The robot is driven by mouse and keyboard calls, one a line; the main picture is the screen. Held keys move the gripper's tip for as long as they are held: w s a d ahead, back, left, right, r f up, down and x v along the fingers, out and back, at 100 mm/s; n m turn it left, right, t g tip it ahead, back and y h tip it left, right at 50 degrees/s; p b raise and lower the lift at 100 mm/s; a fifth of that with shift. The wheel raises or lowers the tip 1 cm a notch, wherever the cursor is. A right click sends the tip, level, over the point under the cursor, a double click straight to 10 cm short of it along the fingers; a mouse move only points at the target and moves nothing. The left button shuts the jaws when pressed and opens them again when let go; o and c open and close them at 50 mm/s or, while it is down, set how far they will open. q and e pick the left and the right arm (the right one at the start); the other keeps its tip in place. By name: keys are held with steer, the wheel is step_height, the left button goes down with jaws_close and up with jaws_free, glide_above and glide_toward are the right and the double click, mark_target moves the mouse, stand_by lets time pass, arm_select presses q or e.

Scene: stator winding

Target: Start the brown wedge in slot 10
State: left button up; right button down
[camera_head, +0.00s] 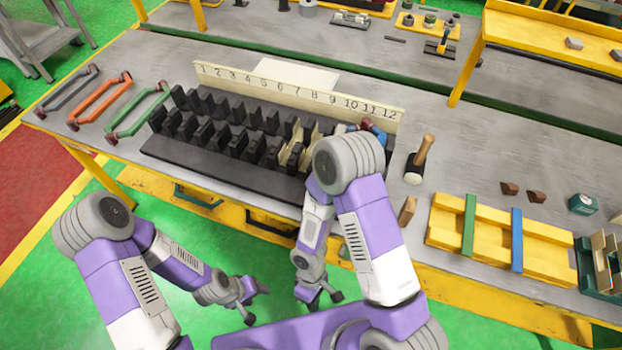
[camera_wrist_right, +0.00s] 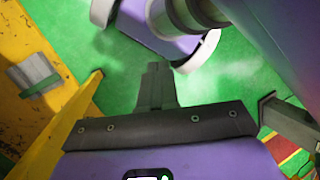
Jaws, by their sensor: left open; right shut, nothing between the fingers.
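Cream liners show in a few slots towards the right. My right arm hides the slots below numbers 9 to 11, slot 10 among them. Two small brown pieces (camera_head: 510,188) (camera_head: 537,197) lie at the right of the table. A light brown piece (camera_head: 407,211) shows beside my right arm. I cannot tell which is the wedge. My left gripper (camera_head: 258,296) is open, low in front of the table. My right gripper (camera_head: 321,301) is shut and empty beside it; its fingers (camera_wrist_right: 155,84) show in the right wrist view.
A mallet (camera_head: 421,158) lies right of the board. A yellow rack with green and blue straps (camera_head: 490,236) stands at the front right. Grey, orange and green handled tools (camera_head: 104,102) lie at the left. A red and blue item (camera_head: 374,130) sits behind my right elbow.

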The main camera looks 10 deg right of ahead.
steer(key=w+d+r+n+t+h+b, duration=0.2)
steer(key=w+d+r+n+t+h, duration=0.55)
steer(key=n+h, duration=0.5)
steer(key=w+a+r+n+t+y, duration=0.2)
steer(key=w+a+r+n+t, duration=0.6)
steer(key=r+t, duration=0.35)
steer(key=shift+t, duration=0.4)
steer(key=x, duration=1)
steer(key=b+x, duration=0.1)
steer(key=x, duration=0.4)
steer(key=shift+f, duration=0.3)
steer(key=shift+s, duration=0.1)
steer(key=shift+h+x, duration=0.25)
steer(key=shift+x, duration=0.7)
steer(key=shift+s+r, duration=0.15)
steer(key=shift+r, duration=0.1)
